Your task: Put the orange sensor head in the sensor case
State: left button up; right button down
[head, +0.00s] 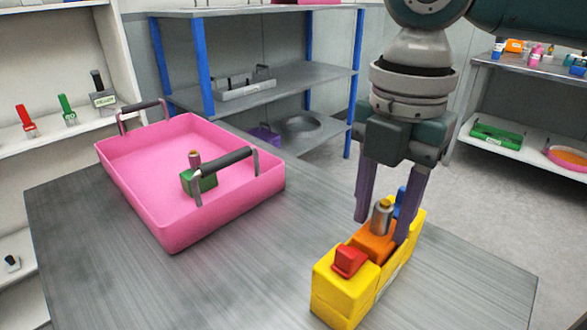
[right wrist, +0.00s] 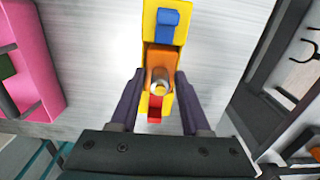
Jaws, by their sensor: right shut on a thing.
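The yellow sensor case (head: 341,292) stands near the front right of the grey table. It also shows in the right wrist view (right wrist: 149,18). The orange sensor head (head: 372,243), with a metal cylinder on top, is in the case's middle, between a red block (head: 349,260) and a blue block (head: 401,200). I cannot tell if it sits fully down. My right gripper (head: 382,229) points down with its fingers on either side of the head, shut on it. The wrist view shows the orange head (right wrist: 161,58) between the fingers. My left gripper is not in view.
A pink tray (head: 173,234) with two dark handles stands on the table (head: 262,272) at left, holding a green block (head: 198,182). Shelves with small items line the left, back and right. The table between tray and case is clear.

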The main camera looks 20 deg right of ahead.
aim_at(383, 205)
jog(key=shift+f, duration=0.5)
jog(key=shift+f, duration=0.1)
jog(key=shift+c, duration=1.8)
grip_release()
notch_tip(383, 205, up, 12)
jog(key=p, duration=0.1)
